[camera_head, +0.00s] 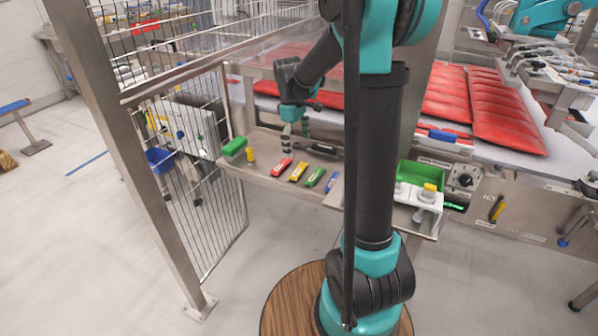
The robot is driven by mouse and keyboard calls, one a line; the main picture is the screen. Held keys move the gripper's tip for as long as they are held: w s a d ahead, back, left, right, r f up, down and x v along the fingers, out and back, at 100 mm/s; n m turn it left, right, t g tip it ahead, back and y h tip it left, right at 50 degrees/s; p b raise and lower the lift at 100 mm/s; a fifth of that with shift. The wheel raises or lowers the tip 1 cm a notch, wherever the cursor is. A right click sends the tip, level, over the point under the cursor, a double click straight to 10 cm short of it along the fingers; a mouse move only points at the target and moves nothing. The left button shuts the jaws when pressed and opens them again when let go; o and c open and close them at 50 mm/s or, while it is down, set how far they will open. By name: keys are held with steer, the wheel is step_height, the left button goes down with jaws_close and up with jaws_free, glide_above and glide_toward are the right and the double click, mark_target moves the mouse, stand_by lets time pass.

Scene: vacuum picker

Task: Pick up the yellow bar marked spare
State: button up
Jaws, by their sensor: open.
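A yellow bar (298,172) lies on the narrow metal shelf (262,170) in a row of coloured bars. It lies between a red bar (281,167) on its left and a green bar (315,177) on its right. Any marking on it is too small to read. My gripper (295,132) points down above the back of the shelf, behind the row and apart from the yellow bar. It is open, and I see nothing held in it.
A blue bar (332,181) ends the row. A green box (234,148) and a yellow piece (250,155) stand on the left. A dark tool (325,150) lies behind the bars. A wire fence door (195,170) stands left of the shelf. A green bin (417,175) is on the right.

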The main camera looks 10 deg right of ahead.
mark_target(299, 169)
steer(key=shift+s+f, duration=0.15)
steer(key=shift+f, duration=1.8)
steer(key=shift+s+f, duration=0.15)
steer(key=shift+f, duration=1.8)
steer(key=shift+c, duration=0.2)
steer(key=c, duration=1)
